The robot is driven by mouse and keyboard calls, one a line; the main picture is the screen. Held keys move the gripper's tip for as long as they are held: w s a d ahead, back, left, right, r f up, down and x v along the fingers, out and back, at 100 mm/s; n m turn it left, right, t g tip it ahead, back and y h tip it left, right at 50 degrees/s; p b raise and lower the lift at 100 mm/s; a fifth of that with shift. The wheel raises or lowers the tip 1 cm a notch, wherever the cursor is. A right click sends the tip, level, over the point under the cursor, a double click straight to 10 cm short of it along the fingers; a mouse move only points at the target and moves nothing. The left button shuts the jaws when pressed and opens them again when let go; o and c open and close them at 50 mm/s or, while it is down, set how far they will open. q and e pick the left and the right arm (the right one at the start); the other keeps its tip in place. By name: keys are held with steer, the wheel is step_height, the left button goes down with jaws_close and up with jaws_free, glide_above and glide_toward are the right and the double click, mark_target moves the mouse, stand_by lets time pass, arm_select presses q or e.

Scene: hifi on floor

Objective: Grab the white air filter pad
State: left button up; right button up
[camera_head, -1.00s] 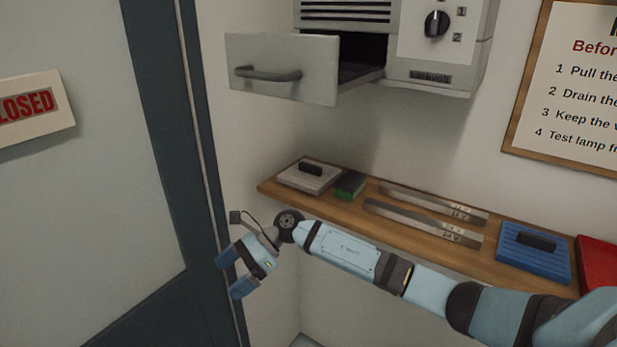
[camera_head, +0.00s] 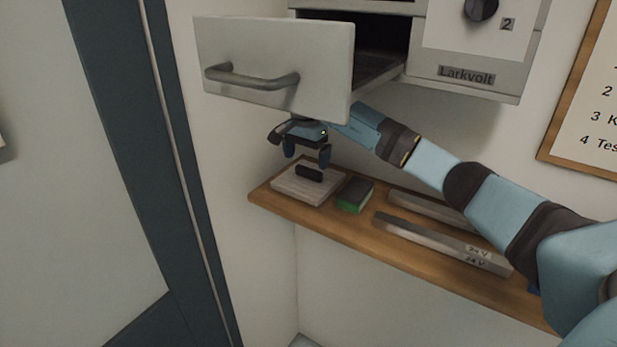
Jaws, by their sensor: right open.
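The white air filter pad (camera_head: 291,189) lies flat at the left end of a wooden shelf. It has a black handle (camera_head: 309,173) on top. My right gripper (camera_head: 307,155) is open and points down just above the pad, with its two blue fingers apart over the handle. The fingers look empty, and I cannot tell if they touch anything. My left gripper is not in view.
A white cabinet's open drawer (camera_head: 283,62) hangs just above my right gripper. A green and dark block (camera_head: 355,195) lies right of the pad on the shelf (camera_head: 345,232). Metal bars (camera_head: 440,242) lie further right, partly behind my arm.

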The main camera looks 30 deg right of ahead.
mark_target(308, 170)
steer(key=f+p, duration=0.1)
steer(key=f, duration=0.3)
steer(key=shift+d+f+p, duration=0.2)
steer(key=shift+f+p, duration=0.1)
steer(key=shift+p, duration=0.1)
steer(key=shift+f, duration=0.3)
steer(key=c, duration=0.8)
steer(key=shift+o, duration=0.2)
